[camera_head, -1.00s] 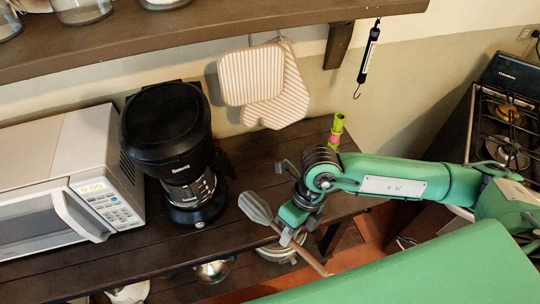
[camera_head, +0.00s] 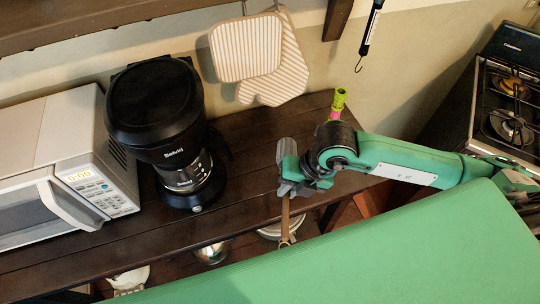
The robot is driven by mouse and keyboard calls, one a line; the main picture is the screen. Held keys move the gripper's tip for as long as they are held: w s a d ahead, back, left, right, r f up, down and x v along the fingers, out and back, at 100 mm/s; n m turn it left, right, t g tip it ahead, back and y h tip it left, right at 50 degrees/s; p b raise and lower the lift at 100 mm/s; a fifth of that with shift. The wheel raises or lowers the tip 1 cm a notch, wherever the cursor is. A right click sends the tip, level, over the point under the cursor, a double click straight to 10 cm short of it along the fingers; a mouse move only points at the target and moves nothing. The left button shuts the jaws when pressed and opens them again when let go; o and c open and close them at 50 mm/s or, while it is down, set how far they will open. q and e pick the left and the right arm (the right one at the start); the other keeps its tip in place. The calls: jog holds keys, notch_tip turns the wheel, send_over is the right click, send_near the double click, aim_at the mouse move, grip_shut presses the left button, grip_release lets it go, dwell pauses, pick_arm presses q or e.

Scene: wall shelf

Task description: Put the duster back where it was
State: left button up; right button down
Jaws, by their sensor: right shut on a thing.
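My right gripper (camera_head: 291,184) is shut on the duster, above the front part of the dark wooden counter's right side. The duster's brown handle (camera_head: 285,217) hangs almost straight down below the gripper, its lower end in front of the counter's edge. A grey piece just above the gripper appears to be the duster's head, seen narrow; the gripper hides the middle of the duster. My left gripper is not in view.
A black coffee maker (camera_head: 158,125) and a white microwave (camera_head: 75,165) stand left on the counter (camera_head: 245,185). Striped mitts (camera_head: 262,60) hang on the wall. A green and pink item (camera_head: 338,103) stands behind my right gripper. A stove (camera_head: 510,110) is at right. Pots sit below.

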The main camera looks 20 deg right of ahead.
jog(key=w+f+p, duration=0.1)
jog(key=w, duration=0.3)
jog(key=w+p, duration=0.2)
jog(key=w, duration=0.2)
jog(key=w+f+p, duration=0.1)
jog(key=w+p, duration=0.1)
jog(key=w, duration=0.3)
jog(key=shift+a+f, duration=0.25)
jog(key=shift+f, duration=0.05)
notch_tip(320, 180, down, 3)
jog(key=shift+s+p, duration=0.1)
jog(key=shift+p, duration=0.75)
jog(key=shift+w+f+p, duration=0.25)
jog(key=shift+f+p, duration=0.15)
jog(key=shift+f, duration=0.25)
jog(key=shift+f, duration=0.1)
jog(key=c, duration=1.7)
grip_release()
